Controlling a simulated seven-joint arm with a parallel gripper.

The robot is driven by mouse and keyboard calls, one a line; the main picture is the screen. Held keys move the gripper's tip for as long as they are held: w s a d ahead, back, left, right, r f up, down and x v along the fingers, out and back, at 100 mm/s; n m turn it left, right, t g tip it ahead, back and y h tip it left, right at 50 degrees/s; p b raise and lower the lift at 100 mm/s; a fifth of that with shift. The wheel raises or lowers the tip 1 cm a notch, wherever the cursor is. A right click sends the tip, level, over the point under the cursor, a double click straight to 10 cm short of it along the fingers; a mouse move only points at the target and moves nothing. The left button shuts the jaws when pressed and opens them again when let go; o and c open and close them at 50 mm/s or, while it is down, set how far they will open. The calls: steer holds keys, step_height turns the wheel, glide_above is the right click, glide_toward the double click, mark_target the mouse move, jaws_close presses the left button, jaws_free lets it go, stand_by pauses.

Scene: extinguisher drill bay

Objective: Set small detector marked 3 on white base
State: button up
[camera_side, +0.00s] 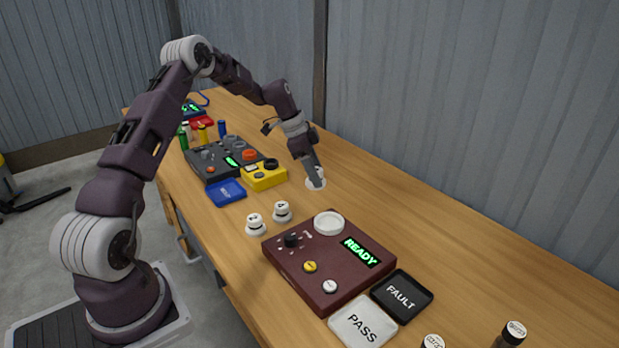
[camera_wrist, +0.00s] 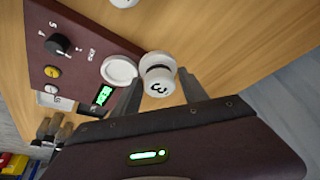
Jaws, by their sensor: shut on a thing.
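The small white detector marked 3 (camera_wrist: 159,84) is between my gripper's fingers in the wrist view, its number facing the camera. In the side view the detector (camera_side: 316,184) is partly hidden by my gripper (camera_side: 314,174), which is shut on it behind the maroon tester. I cannot tell whether it touches the table. The round white base (camera_side: 329,223) is on the far part of the tester's top and looks empty. In the wrist view the base (camera_wrist: 119,70) lies just left of the held detector, apart from it.
The maroon tester (camera_side: 290,268) shows a green READY screen. Two other white detectors (camera_side: 255,226) (camera_side: 282,211) stand left of it. A white PASS tray (camera_side: 362,323) and a black FAULT tray (camera_side: 401,296) lie in front. A yellow device (camera_side: 264,177) and a blue tray (camera_side: 226,193) are farther back.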

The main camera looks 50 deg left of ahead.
steer(key=s+d+m+h, duration=0.1)
steer(key=s+d+m, duration=0.2)
steer(key=d, duration=0.6)
steer(key=shift+g, duration=0.5)
steer(key=shift+d+f, duration=0.15)
steer(key=shift+f, duration=1.1)
steer(key=shift+d+f, duration=0.15)
steer(key=shift+f, duration=1.05)
steer(key=shift+f, duration=0.55)
steer(key=o, duration=1.1)
